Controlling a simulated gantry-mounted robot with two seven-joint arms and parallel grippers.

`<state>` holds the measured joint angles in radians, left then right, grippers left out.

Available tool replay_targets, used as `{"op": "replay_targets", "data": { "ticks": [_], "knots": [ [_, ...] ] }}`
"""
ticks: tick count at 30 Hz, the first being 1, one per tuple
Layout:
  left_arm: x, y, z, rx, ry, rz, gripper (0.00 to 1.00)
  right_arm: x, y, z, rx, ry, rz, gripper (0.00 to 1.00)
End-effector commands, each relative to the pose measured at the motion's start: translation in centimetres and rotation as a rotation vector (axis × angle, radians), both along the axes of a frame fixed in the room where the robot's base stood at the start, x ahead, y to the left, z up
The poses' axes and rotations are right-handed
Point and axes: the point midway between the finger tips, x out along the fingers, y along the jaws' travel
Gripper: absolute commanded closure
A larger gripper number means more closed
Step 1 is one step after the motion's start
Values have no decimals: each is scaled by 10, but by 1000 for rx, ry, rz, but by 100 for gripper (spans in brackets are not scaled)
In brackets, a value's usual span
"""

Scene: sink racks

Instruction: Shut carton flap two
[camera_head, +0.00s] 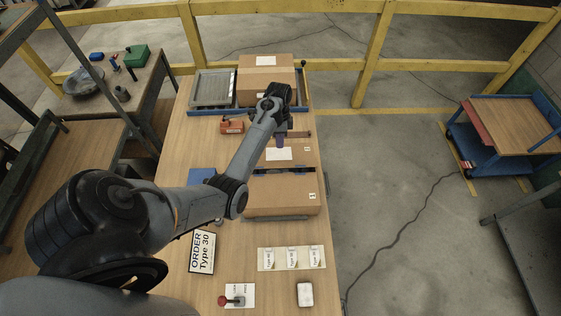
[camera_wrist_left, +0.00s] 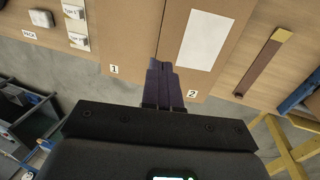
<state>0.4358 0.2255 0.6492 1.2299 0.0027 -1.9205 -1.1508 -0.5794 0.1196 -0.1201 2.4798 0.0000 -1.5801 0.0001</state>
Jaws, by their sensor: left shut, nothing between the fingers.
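The brown cardboard carton (camera_head: 282,199) stands on the wooden bench in the head view. Its flap marked 1 (camera_wrist_left: 128,50) and its flap marked 2 (camera_wrist_left: 222,66) lie side by side in the left wrist view. Flap two carries a white sheet (camera_head: 278,154) and lies on the far side in the head view. A dark gap shows between the two panels there; how far flap two is tilted is unclear. My left gripper (camera_head: 281,141) is shut and empty, its fingertips (camera_wrist_left: 163,70) over the seam beside flap two. Contact cannot be told. My right gripper is out of view.
Behind stand a closed carton (camera_head: 266,72) and a grey tray (camera_head: 212,90). An orange-red tool (camera_head: 232,126) and a brown bar (camera_head: 299,134) lie near the carton. An order sign (camera_head: 202,253) and label cards (camera_head: 291,257) lie in front. Open floor is at right.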

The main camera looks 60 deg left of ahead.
Motion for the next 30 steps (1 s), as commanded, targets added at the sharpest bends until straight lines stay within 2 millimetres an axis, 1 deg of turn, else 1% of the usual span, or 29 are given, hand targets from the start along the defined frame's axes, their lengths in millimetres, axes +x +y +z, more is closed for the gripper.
{"op": "replay_targets", "data": {
  "ticks": [1, 9, 15, 21, 30],
  "knots": [
    [-2, -3, -9, -3, 4, 0, 100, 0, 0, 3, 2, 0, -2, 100],
    [-7, -13, -58, -2, 3, 1, 100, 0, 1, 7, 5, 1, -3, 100],
    [-10, -19, -86, 0, 2, 0, 100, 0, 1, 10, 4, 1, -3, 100],
    [-11, -22, -102, 1, 1, 1, 100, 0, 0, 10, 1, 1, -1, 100],
    [-12, -23, -107, 2, 0, 1, 100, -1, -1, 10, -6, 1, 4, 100]
  ]
}}
